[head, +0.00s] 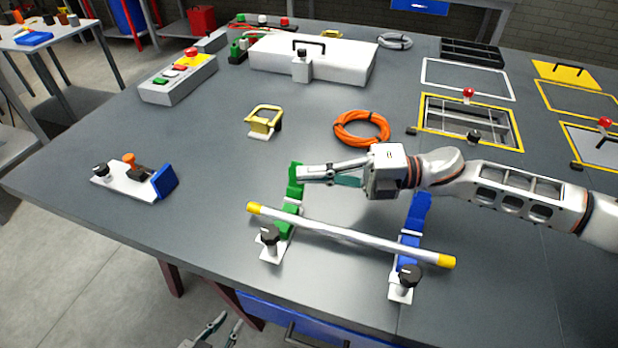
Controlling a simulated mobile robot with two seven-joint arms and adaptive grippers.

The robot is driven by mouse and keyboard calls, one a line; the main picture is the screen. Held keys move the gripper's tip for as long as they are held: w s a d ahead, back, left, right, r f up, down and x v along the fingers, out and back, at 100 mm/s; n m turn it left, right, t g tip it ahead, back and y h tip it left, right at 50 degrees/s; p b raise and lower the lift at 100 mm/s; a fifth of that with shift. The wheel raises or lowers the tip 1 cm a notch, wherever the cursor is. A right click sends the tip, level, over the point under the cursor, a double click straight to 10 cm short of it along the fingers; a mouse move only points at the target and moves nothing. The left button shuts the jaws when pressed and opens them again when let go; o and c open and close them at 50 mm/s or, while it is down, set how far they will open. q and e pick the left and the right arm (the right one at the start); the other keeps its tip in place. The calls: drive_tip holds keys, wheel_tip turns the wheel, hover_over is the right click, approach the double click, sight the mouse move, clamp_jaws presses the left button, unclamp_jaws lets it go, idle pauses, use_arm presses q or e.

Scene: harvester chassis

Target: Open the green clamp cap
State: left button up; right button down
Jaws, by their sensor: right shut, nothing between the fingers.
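The green clamp cap (294,182) stands raised at the far end of the green clamp (284,222). A grey rod with yellow ends (340,235) lies across the green clamp and the blue clamp (407,241), and its top is uncovered at the green one. The blue clamp's cap (420,212) is also swung back from the rod. My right gripper (303,173) is shut and empty, its tips right beside the green cap; I cannot tell whether they touch. My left gripper (225,328) is low at the bottom edge, fingers spread, partly out of frame.
Black knobs (268,235) stand at the near ends of the clamps. An orange cable coil (361,129) and a yellow bracket (263,121) lie behind. A third clamp with a blue cap (164,182) is at left. The table between it and the green clamp is clear.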

drive_tip(key=shift+w+m, duration=0.2)
drive_tip(key=shift+m, duration=0.3)
drive_tip(key=shift+r, duration=0.15)
wheel_tip(320, 180, up, 10)
idle(0.6)
